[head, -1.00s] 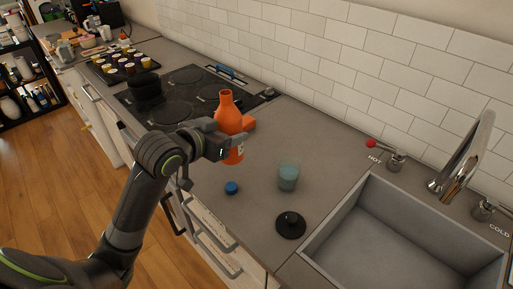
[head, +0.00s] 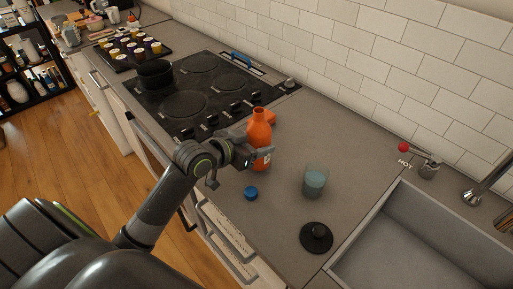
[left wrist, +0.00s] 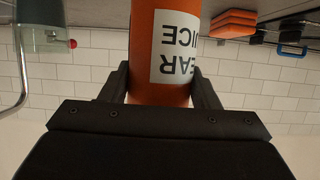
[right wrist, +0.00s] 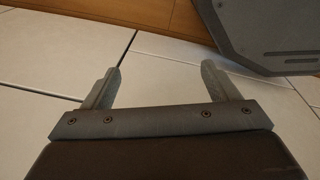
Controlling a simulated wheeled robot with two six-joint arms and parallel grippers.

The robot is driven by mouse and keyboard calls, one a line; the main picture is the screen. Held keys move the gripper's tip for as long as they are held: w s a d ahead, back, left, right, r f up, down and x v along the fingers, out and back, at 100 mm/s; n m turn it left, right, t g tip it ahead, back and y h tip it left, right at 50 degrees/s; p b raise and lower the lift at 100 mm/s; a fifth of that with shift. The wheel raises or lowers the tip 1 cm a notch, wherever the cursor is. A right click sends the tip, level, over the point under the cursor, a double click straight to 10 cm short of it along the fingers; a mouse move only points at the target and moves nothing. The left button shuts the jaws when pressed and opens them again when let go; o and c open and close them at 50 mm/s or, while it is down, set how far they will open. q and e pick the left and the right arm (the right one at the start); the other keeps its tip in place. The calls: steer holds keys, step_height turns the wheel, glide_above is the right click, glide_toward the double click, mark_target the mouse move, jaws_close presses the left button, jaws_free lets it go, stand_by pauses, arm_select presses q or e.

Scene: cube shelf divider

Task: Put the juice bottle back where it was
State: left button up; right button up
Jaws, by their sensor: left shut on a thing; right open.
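The orange juice bottle (head: 260,133) is upright over the counter between the stove and the glass. My left gripper (head: 262,155) is shut around its body. The left wrist view shows the bottle (left wrist: 163,50) between both fingers (left wrist: 160,90), with its white label upside down in the picture. I cannot tell whether the bottle's base touches the counter. My right gripper (right wrist: 158,88) is open and empty in the right wrist view, and it is not in the head view.
A blue cap (head: 251,193) lies on the counter in front of the bottle. A glass of bluish liquid (head: 315,182) and a black lid (head: 316,237) are to the right. Orange blocks (left wrist: 232,22) are behind the bottle. The stove (head: 205,92) is left, the sink (head: 400,250) right.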

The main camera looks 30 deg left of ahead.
arm_select(q)
steer(key=shift+f, duration=0.9)
steer(key=shift+f, duration=0.2)
steer(key=o, duration=1.5)
steer(key=shift+r, duration=0.1)
steer(key=shift+s+r, duration=0.1)
steer(key=v, duration=1.1)
steer(key=shift+s+r, duration=0.15)
steer(key=shift+s, duration=0.2)
steer(key=shift+a, duration=0.15)
